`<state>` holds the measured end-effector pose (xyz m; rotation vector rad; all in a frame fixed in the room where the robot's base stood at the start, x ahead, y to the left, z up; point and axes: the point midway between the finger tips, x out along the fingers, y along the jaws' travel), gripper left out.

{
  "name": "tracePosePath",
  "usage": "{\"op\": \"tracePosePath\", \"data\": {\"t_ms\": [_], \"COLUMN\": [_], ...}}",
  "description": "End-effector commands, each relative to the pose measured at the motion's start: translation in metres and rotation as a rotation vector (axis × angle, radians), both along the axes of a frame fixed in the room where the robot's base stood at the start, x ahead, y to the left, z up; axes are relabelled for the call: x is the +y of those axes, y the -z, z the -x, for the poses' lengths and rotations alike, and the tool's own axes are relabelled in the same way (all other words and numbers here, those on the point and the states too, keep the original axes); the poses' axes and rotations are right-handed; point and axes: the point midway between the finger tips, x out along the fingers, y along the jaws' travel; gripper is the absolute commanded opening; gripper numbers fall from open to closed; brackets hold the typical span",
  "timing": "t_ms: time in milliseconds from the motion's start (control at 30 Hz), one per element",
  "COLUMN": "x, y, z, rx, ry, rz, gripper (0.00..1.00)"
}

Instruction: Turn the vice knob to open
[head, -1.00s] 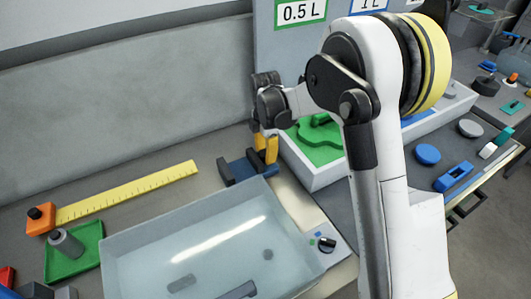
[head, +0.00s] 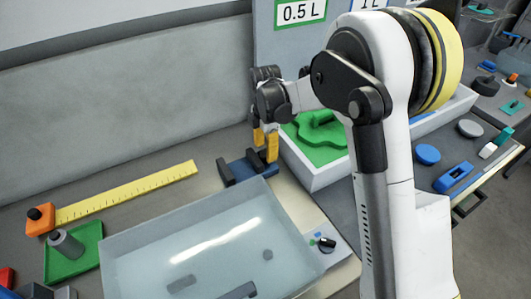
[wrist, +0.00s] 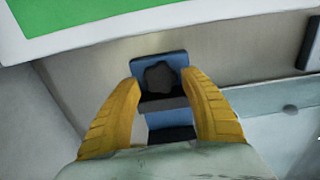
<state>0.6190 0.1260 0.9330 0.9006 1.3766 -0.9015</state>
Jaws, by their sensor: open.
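The vice (head: 236,170) is blue with dark jaws and stands on the bench, behind the clear tray in the head view. In the wrist view its dark, rounded knob (wrist: 160,77) shows in front of the blue body. My gripper (head: 265,142) has yellow fingers and is at the right end of the vice. In the wrist view my gripper (wrist: 160,80) is open, with one finger on each side of the knob. Small gaps seem to show between fingertips and knob; contact is hard to judge.
A white bin with a green insert (head: 318,142) stands close to the right of my gripper. A large clear tray (head: 125,245) is in front of the vice. A yellow ruler (head: 130,190) lies to the left. The grey wall (head: 120,110) is behind.

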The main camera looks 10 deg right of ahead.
Motion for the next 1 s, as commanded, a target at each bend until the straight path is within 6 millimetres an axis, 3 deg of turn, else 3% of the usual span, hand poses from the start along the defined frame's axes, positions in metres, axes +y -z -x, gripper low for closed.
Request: {"op": "tracePosePath", "data": {"t_ms": [200, 433, 600, 1000], "x": [0.0, 0.0, 0.0, 0.0], "y": [-0.05, -0.09, -0.102, -0.102], "z": [0.001, 0.001, 0.0, 0.0], "rx": [0.0, 0.0, 0.001, 0.0], "ry": [0.0, 0.0, 0.0, 0.0], "rz": [0.0, 0.0, 0.0, 0.0], "gripper": [0.52, 0.52, 0.52, 0.52]}}
